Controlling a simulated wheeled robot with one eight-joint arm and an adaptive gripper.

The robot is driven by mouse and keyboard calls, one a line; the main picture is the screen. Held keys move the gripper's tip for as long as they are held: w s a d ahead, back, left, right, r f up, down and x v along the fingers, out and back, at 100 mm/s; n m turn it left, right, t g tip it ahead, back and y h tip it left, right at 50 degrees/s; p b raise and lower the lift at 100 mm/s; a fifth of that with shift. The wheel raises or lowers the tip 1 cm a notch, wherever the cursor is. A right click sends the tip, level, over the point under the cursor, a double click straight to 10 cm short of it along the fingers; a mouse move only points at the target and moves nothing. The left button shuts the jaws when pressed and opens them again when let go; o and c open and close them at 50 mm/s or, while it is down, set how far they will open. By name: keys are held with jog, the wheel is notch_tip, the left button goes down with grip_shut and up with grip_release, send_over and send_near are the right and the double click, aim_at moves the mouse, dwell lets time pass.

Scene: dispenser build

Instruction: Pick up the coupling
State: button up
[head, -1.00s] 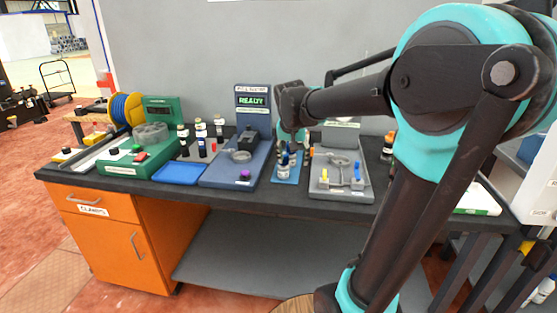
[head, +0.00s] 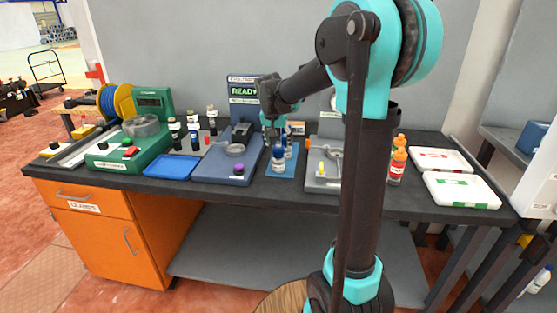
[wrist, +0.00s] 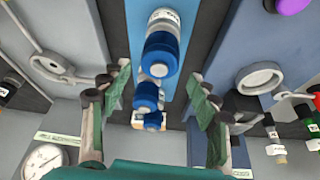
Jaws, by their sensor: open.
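Several blue-and-white capped cylinders stand in a row on a narrow blue mat (head: 284,171). In the wrist view the nearest cylinder (wrist: 161,52) has a white label end. A smaller blue one (wrist: 147,97) and another (wrist: 153,121) follow it. I cannot tell for sure which piece is the coupling. My gripper (wrist: 158,74) is open, its green-padded fingers on either side of the row, with nothing held between them. In the head view my gripper (head: 273,130) hangs over the back of the mat, partly hiding what stands there.
A blue-grey fixture with a ring (head: 234,150) and a READY screen (head: 243,92) stands left of the mat. A grey fixture (head: 318,183) stands right, partly behind my arm. A blue tray (head: 171,167) lies left.

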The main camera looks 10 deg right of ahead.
aim_at(280, 154)
jog(key=shift+s+f+x, duration=0.1)
jog(key=shift+s+x, duration=0.1)
jog(key=shift+x, duration=0.8)
jog(key=shift+s+f+x, duration=0.1)
jog(key=shift+s+x, duration=0.15)
jog(key=shift+x, duration=0.75)
jog(key=shift+s+f+x, duration=0.1)
jog(key=shift+s+x, duration=0.1)
jog(key=shift+x, duration=0.75)
jog(key=shift+a, duration=0.1)
grip_shut()
